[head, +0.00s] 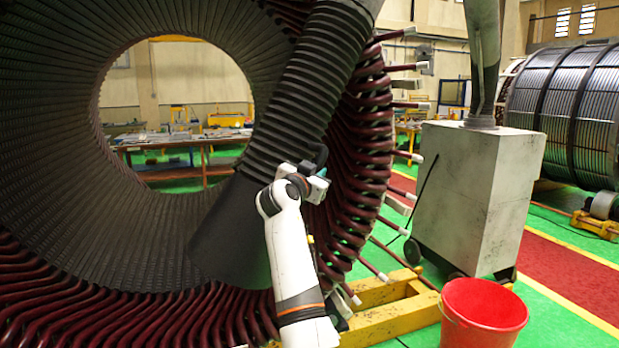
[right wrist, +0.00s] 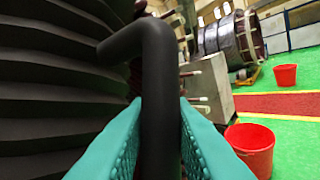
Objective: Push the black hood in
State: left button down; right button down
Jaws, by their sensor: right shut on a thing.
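The black hood (head: 232,240) is a wide dark cone at the lower end of a ribbed black hose (head: 305,85). It hangs in front of the large stator ring (head: 60,110) with its dark red windings. A black bar handle (head: 318,156) stands out from the hose side just above the hood. My right gripper (head: 302,177) is at this handle. In the right wrist view, its teal fingers are shut on the handle (right wrist: 158,95), one on each side. The ribbed hose fills the left of that view. My left gripper is not in view.
A grey box unit (head: 475,195) on wheels stands to the right, with a pipe rising from its top. A red bucket (head: 484,312) is on the green floor at the lower right. Yellow beams (head: 385,318) lie under the ring. White-tipped winding ends stick out at the ring's right edge.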

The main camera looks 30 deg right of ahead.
jog(key=w+d+f+b, duration=0.1)
jog(key=d+f+b, duration=0.1)
jog(key=d, duration=0.5)
jog(key=w+d+f+h+b, duration=0.1)
jog(key=d+f+b, duration=0.2)
jog(key=d+b, duration=0.2)
jog(key=shift+d+f+t, duration=0.25)
jog(key=shift+d+t, duration=0.15)
jog(key=shift+d, duration=0.7)
jog(key=shift+w, duration=0.1)
jog(key=c, duration=1.5)
grip_release()
jog(key=shift+o, duration=1)
jog(key=shift+f, duration=0.15)
